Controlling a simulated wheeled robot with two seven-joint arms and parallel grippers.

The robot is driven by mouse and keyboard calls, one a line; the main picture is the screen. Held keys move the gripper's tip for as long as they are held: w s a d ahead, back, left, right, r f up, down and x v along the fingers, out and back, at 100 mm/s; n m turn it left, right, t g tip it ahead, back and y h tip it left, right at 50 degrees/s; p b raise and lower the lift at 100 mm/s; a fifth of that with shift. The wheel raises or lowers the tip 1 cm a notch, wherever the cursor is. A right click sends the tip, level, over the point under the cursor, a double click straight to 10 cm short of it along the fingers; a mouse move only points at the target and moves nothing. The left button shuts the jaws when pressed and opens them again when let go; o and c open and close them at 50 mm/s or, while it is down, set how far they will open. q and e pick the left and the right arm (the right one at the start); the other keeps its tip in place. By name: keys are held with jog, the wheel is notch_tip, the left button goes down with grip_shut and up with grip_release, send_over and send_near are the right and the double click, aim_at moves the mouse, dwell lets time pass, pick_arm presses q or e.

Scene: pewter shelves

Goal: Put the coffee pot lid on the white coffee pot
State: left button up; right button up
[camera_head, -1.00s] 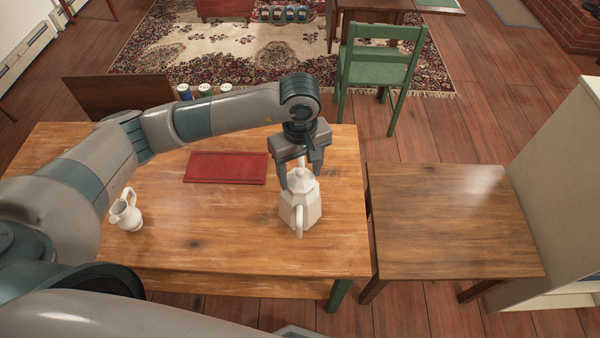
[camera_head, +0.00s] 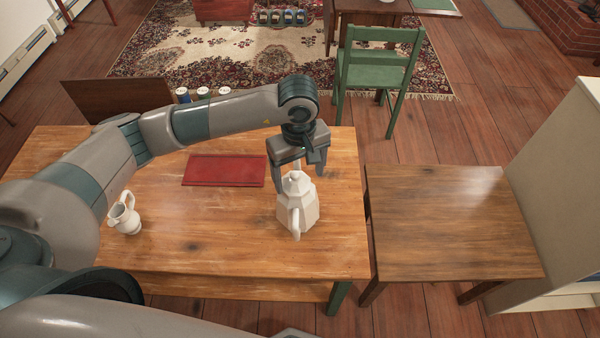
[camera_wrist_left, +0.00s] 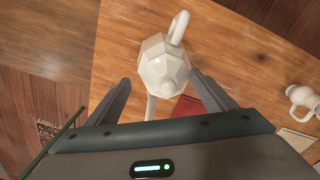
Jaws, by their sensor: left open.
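The white faceted coffee pot (camera_head: 298,212) stands upright near the right end of the wooden table, its handle toward the front. The white coffee pot lid (camera_head: 296,184), with a round knob, sits on top of the pot. In the left wrist view the pot (camera_wrist_left: 162,48) and the lid (camera_wrist_left: 163,70) look lined up. My left gripper (camera_head: 298,174) is open above the pot, its fingers on either side of the lid and apart from it. In the left wrist view the gripper (camera_wrist_left: 160,78) holds nothing. My right gripper is out of view.
A white jug (camera_head: 124,216) stands at the table's left. A red board (camera_head: 224,170) lies behind and left of the pot. A darker side table (camera_head: 450,225) to the right is bare. A green chair (camera_head: 376,75) stands behind. The wooden table (camera_head: 215,255) is clear in front.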

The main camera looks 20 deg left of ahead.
pick_arm(q)
jog(key=shift+s+a+f+p, duration=0.1)
jog(key=shift+s+p, duration=0.15)
jog(key=shift+p, duration=0.35)
jog(key=r+b, duration=0.1)
jog(key=r, duration=0.2)
jog(key=r+b, duration=0.2)
jog(key=r, duration=0.2)
jog(key=r+b, duration=0.2)
jog(key=r, duration=0.1)
jog(key=shift+w+r, duration=0.15)
jog(key=shift+w, duration=0.15)
jog(key=shift+r, duration=1)
jog(key=shift+s, duration=0.1)
